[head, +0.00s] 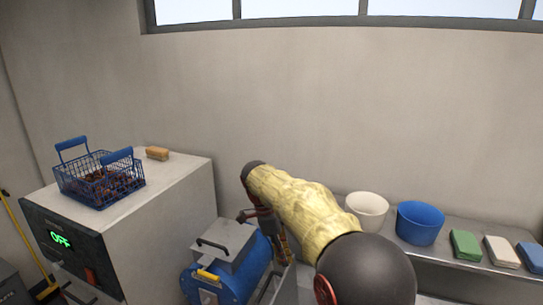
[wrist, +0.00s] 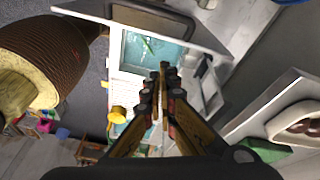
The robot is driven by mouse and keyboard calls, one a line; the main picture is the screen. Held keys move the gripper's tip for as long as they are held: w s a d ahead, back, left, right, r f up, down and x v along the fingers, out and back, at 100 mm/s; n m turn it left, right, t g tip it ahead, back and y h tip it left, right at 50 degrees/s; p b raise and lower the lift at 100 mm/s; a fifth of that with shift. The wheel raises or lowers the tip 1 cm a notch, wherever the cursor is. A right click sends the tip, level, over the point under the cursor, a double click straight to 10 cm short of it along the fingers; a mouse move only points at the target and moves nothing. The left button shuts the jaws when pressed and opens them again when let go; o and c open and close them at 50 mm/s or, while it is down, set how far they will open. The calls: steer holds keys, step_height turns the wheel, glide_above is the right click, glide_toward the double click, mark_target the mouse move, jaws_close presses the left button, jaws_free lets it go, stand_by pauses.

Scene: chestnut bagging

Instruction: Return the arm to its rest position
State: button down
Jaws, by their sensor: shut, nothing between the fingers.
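My gripper (head: 284,246) hangs from the yellow-sleeved arm in the middle of the head view, beside a blue machine (head: 228,268) with a grey lid. In the wrist view, my gripper (wrist: 162,72) has its fingertips together with nothing between them. It points past a pale surface with a teal panel (wrist: 150,50) and a yellow knob (wrist: 117,114). The arm is bent out in front of me, and its dark rounded joint fills the lower middle of the head view.
A blue wire basket (head: 101,180) of chestnuts and a brush (head: 157,153) sit on a cabinet (head: 170,205) reading OFF.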

steer(key=s+d+f+n+t+y+b, duration=0.1)
steer(key=s+d+f+n+t+b, duration=0.1)
steer(key=s+d+f+n+b, duration=0.3)
steer(key=s+d+f+n+t+y+b, duration=0.1)
steer(key=s+d+f+n+b, duration=0.4)
steer(key=s+b, duration=0.6)
steer(key=s+d+f+n+t+y+b, duration=0.1)
steer(key=s+d+f+n+t+b, duration=0.2)
steer(key=s, duration=1.4)
step_height(320, 180, down, 6)
steer(key=d+n+b, duration=0.2)
steer(key=n+b, duration=0.3)
steer(key=shift+f+n+t+b, duration=0.2)
steer(key=shift+n+t+b, duration=0.1)
steer(key=shift+n, duration=0.1)
steer(key=shift+s, duration=0.1)
